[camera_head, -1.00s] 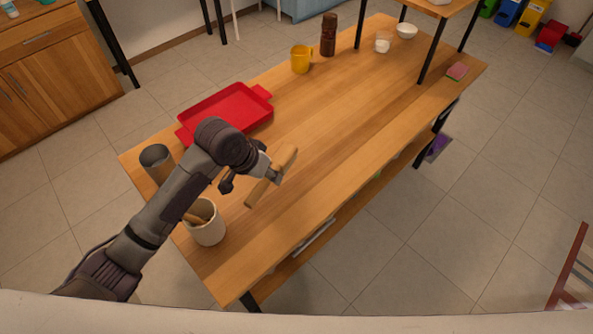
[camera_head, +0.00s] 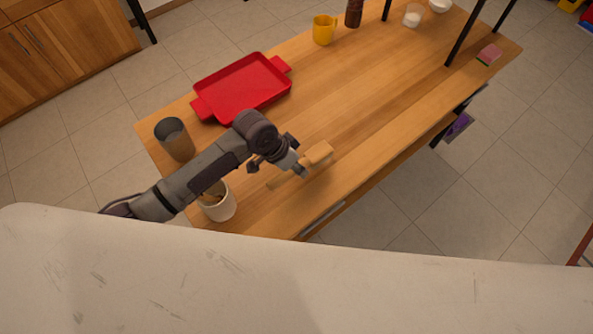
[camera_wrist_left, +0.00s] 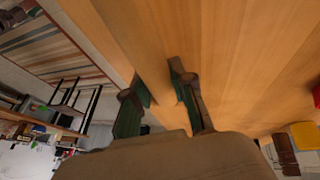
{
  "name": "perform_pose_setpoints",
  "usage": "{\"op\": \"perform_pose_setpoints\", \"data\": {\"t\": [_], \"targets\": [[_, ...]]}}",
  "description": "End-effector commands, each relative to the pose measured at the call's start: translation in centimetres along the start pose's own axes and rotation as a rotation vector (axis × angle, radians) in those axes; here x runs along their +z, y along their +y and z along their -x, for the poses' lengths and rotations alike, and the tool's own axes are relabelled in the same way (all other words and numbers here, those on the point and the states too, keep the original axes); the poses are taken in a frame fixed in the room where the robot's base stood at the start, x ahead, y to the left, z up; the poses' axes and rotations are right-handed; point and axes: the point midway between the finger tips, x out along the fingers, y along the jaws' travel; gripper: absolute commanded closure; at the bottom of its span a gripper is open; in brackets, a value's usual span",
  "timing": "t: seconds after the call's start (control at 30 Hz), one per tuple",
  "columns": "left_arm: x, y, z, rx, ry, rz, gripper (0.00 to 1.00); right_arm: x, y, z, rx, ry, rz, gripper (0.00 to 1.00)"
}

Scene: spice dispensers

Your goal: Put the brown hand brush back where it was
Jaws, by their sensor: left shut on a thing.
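The brown hand brush (camera_head: 318,153) is light wood with pale bristles beneath its head. In the head view it is at the near side of the wooden table (camera_head: 370,90), its handle pointing down and left. My left gripper (camera_head: 295,170) is shut on the brush near its middle, and its fingers also show in the wrist view (camera_wrist_left: 163,95). The gripper partly hides the brush. I cannot tell whether the brush touches the tabletop or hangs just above it. My right gripper is not in view.
A white utensil crock (camera_head: 220,208) and a dark metal cup (camera_head: 174,140) stand near my left arm. A red tray (camera_head: 242,88) lies behind it. A yellow mug (camera_head: 324,30) and a dark brown bottle (camera_head: 354,13) are farther back. The table's middle is clear.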

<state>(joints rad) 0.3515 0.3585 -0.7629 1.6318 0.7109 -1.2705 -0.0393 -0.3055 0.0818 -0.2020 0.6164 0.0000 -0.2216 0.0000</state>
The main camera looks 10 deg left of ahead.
Motion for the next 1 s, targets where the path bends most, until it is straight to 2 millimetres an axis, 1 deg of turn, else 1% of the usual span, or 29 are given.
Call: {"op": "perform_pose_setpoints", "data": {"t": [0.03, 0.17, 0.3, 0.4, 0.77, 0.8, 0.93, 1.0], "targets": [[0.4, 0.1, 0.0, 0.001, 0.000, 0.000, 1.00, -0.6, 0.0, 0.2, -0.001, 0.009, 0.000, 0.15], [1.0, 0.0, -0.8, 0.000, 0.000, 0.002, 1.00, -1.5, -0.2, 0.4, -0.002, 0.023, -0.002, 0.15], [1.8, -0.5, -2.7, -0.001, -0.002, 0.003, 1.00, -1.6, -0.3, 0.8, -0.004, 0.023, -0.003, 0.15], [2.1, -0.6, -3.6, -0.001, 0.000, 0.002, 1.00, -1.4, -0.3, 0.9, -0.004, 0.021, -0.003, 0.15], [2.3, -0.8, -4.0, -0.001, 0.001, 0.001, 1.00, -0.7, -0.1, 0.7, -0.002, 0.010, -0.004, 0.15], [2.3, -0.8, -4.0, -0.001, 0.000, 0.001, 0.73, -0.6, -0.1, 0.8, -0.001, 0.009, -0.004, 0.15], [2.3, -0.8, -4.0, -0.001, 0.000, 0.001, 0.51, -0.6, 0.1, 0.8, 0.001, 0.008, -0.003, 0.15], [2.3, -0.8, -4.0, -0.001, 0.000, 0.001, 0.51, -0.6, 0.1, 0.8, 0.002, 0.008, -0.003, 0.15]]}}
